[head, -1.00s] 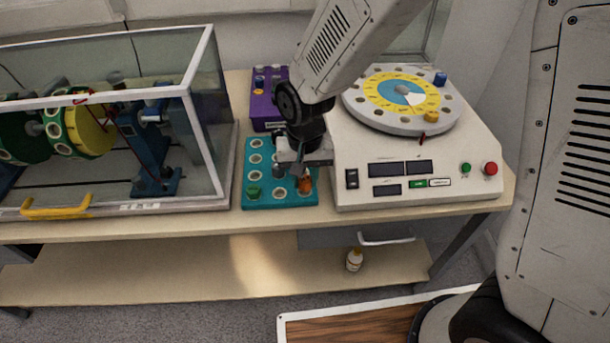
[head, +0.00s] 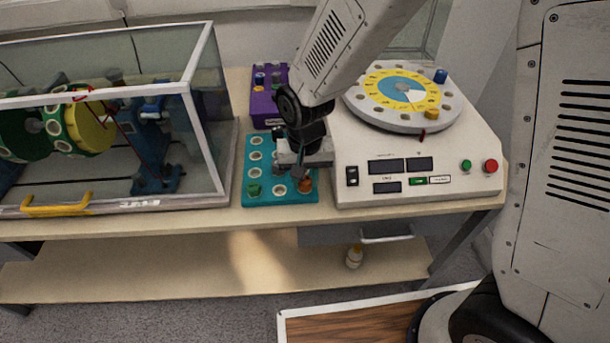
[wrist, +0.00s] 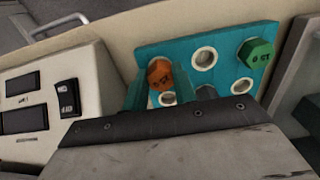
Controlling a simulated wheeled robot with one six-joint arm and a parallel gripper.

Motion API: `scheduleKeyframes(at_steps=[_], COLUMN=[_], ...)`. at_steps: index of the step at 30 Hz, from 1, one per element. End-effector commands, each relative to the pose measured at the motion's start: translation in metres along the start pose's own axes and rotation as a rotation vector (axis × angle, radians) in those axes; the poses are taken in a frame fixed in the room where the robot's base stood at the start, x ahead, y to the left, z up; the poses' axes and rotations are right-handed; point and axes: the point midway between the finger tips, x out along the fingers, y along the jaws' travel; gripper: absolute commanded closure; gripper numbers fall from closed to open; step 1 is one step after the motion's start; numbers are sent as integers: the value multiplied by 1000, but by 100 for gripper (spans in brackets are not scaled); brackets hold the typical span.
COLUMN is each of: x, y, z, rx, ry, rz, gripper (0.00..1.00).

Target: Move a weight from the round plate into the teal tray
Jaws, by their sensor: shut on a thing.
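The teal tray (head: 249,199) lies on the bench, with a green weight (head: 254,189) at its front left and an orange weight (head: 305,184) at its front right. In the wrist view, the orange weight (wrist: 160,75) and green weight (wrist: 256,52) sit in tray sockets with empty ones between and around them. The round plate (head: 372,121) carries a blue weight (head: 440,76) and a yellow weight (head: 431,113).
The white machine (head: 347,150) under the plate stands close to the tray's right. A purple rack (head: 263,110) with several weights is behind the tray. A glass case (head: 212,120) with a rotor stands at the left.

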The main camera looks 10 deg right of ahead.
Motion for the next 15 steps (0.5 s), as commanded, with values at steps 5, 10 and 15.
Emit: scheduleKeyframes(at_steps=[5,10,15], x=[3,5,5], y=[0,0,0], z=[0,0,0], rx=[0,0,0], ry=[0,1,1], rz=[0,0,-1], gripper=[94,94,48])
